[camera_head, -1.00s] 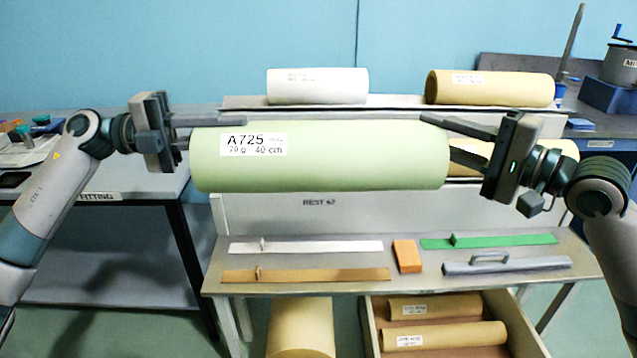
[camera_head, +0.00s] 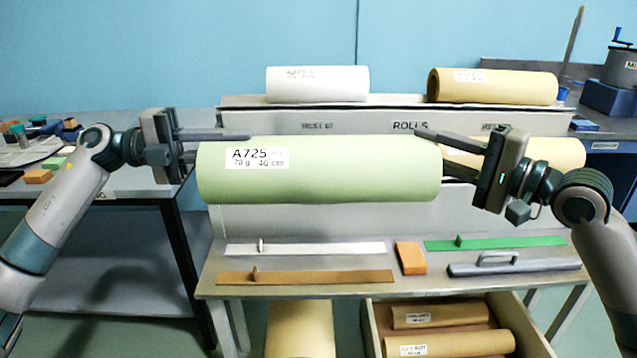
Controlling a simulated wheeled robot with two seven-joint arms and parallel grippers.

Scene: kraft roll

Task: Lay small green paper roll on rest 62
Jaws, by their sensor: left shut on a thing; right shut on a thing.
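The green paper roll (camera_head: 320,180), labelled A725, 70 g and 40 cm, is held level between my two grippers. My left gripper (camera_head: 215,146) is shut on its left end. My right gripper (camera_head: 445,150) is shut on its right end. The roll hangs in front of the rack (camera_head: 230,119), below its top shelf, and hides part of the rack front. Labels starting with REST show on the rack's upper edge at the left and right, but their numbers are too blurred to read. The label that read REST 62 earlier is hidden behind the roll.
A white roll (camera_head: 317,84) and a tan roll (camera_head: 492,87) lie on the rack top. Another tan roll (camera_head: 555,153) lies behind my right gripper. Rulers, an orange block (camera_head: 410,258) and a grey handled bar (camera_head: 512,266) lie on the bench below. An open drawer (camera_head: 372,335) holds tan rolls.

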